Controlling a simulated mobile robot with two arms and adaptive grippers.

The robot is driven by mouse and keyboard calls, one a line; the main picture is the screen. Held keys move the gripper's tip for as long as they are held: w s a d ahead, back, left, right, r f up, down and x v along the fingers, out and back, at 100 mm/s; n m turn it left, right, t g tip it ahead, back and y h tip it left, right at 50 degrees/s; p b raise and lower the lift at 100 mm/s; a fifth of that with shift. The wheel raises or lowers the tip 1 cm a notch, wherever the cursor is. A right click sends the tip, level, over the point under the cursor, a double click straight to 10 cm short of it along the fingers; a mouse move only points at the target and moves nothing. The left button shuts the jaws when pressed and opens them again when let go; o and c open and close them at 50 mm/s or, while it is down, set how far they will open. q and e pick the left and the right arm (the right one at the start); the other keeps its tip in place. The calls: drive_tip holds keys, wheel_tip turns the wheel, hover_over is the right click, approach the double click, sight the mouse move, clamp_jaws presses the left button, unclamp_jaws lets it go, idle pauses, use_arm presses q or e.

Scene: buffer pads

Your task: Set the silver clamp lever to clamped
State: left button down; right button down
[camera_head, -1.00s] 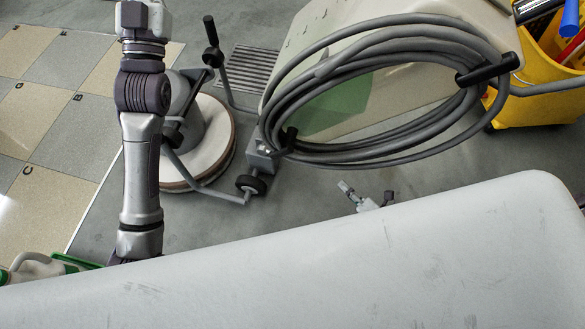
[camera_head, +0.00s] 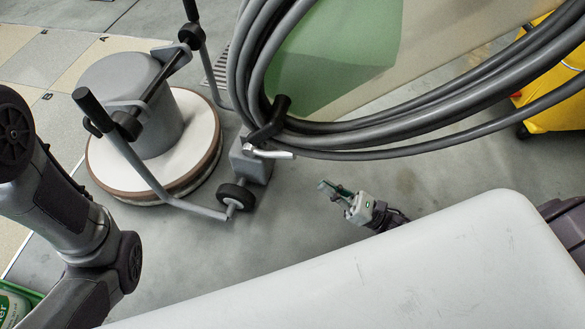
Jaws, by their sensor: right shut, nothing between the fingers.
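The silver clamp lever (camera_head: 272,153) is a short bright bar on the grey block of the floor buffer (camera_head: 190,135), below the coiled cable. It points right and lies nearly level in the picture. My right gripper (camera_head: 327,188) is to the lower right of the lever, apart from it, beyond the edge of my white body. Its fingers are shut and empty, pointing up and left. My left arm (camera_head: 65,210) comes in at the left, but its gripper is out of view.
The thick grey cable coil (camera_head: 430,115) hangs just above and right of the lever. A buffer wheel (camera_head: 235,196) is below it. A yellow bucket (camera_head: 558,85) stands at the upper right. Grey floor is open around my right gripper.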

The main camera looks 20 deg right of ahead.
drive_tip(key=b, duration=0.3)
approach(271, 152)
drive_tip(key=w+a, duration=0.2)
drive_tip(key=shift+w+a+r, duration=0.15)
drive_tip(key=shift+w+r, duration=0.2)
drive_tip(key=shift+r, duration=0.15)
drive_tip(key=shift+r, duration=0.1)
